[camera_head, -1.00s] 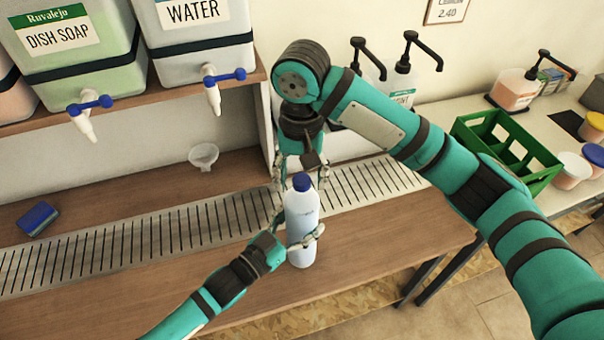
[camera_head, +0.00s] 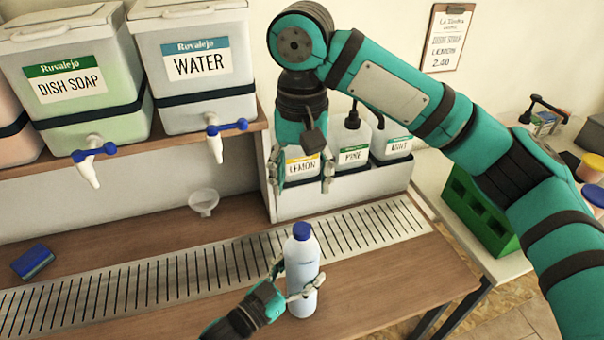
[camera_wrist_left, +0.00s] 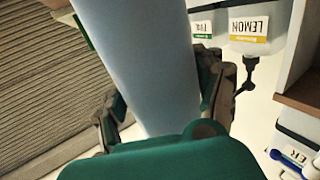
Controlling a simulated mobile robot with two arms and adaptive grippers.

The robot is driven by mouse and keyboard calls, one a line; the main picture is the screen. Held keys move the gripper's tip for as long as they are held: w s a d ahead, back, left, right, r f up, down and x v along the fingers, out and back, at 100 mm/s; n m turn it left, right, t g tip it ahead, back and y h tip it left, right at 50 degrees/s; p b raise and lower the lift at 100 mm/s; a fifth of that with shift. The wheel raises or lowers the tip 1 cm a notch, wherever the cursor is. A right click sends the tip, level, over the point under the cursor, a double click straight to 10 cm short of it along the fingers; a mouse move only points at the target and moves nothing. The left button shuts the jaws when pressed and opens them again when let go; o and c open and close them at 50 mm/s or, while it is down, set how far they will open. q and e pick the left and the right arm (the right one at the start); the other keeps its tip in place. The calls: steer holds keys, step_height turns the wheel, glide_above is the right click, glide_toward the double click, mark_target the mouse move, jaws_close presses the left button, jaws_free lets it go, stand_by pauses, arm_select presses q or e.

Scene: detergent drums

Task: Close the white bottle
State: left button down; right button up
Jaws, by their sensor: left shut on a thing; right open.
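The white bottle (camera_head: 302,272) stands upright on the wooden counter, at the front edge of the metal drain grate. A blue cap (camera_head: 302,231) sits on its top. My left gripper (camera_head: 296,287) is shut around the bottle's lower body from the left. The left wrist view shows the bottle (camera_wrist_left: 140,60) between the fingers, its cap out of frame. My right gripper (camera_head: 304,186) points down, open and empty, above and behind the cap, clear of it. Whether the cap is fully seated cannot be told.
Drums labelled dish soap (camera_head: 75,80) and water (camera_head: 195,70) stand on a shelf at the left. Pump bottles (camera_head: 350,150) stand behind the grate. A funnel (camera_head: 203,202) and a sponge (camera_head: 33,262) lie left. A green crate (camera_head: 480,210) is at the right. The counter right of the bottle is clear.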

arm_select(q)
steer(key=shift+c, duration=0.2)
jaws_free()
steer(key=v, duration=1.2)
stand_by(0.4)
